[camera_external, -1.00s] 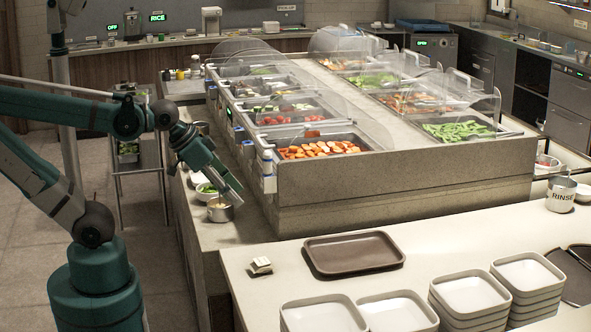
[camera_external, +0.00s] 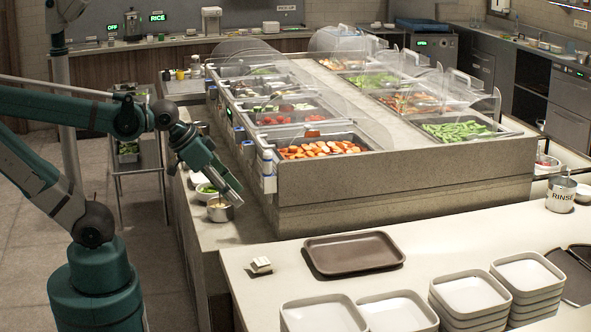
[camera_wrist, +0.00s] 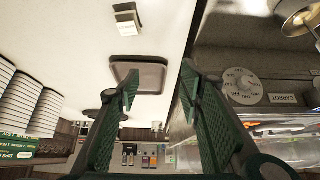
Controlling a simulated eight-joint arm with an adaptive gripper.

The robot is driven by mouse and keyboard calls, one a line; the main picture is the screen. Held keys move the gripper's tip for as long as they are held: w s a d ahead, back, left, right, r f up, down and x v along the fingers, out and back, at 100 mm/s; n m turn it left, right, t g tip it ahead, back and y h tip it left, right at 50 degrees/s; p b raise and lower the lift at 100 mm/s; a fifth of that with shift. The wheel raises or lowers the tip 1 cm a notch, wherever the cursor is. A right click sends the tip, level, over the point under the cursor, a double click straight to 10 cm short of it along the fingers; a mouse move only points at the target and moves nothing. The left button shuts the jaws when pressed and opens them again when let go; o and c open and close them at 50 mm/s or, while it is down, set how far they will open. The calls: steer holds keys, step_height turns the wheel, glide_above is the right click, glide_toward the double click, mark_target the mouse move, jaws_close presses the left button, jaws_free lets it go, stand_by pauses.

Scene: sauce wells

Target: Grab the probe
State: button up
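My gripper (camera_external: 234,196) hangs over the narrow counter ledge in the external view, just above a small metal pot (camera_external: 219,210). In the wrist view my gripper (camera_wrist: 160,85) is open, its two green fingers wide apart with nothing between them. I cannot pick out the probe for certain in either view. A white holder-like object (camera_external: 268,172) is on the near left corner of the food bar, right of my gripper; I cannot tell whether it is the probe. A round pale dial-like disc (camera_wrist: 243,86) shows right of the fingers in the wrist view.
A white bowl of greens (camera_external: 206,189) stands behind the pot. The food bar wall (camera_external: 330,200) rises to the right. A brown tray (camera_external: 352,253), a small white block (camera_external: 261,265) and stacked white dishes (camera_external: 470,296) are on the front counter. Its left front part is clear.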

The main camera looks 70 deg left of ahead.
steer(key=shift+c, duration=0.5)
steer(key=n+g+p, duration=0.7)
steer(key=n+p, duration=1.4)
steer(key=n, duration=0.3)
glide_toward(267, 152)
step_height(267, 152, down, 5)
steer(key=d, duration=0.1)
steer(key=shift+w+a+f+n+p, duration=0.1)
steer(key=shift+a+n+p, duration=0.2)
steer(key=shift+n, duration=0.45)
steer(key=shift+w+a+f+n+p, duration=0.1)
steer(key=shift+a+n+p, duration=0.15)
steer(key=shift+n, duration=0.5)
steer(key=shift+f, duration=0.15)
steer(key=shift+f, duration=1.15)
steer(key=shift+f, duration=0.1)
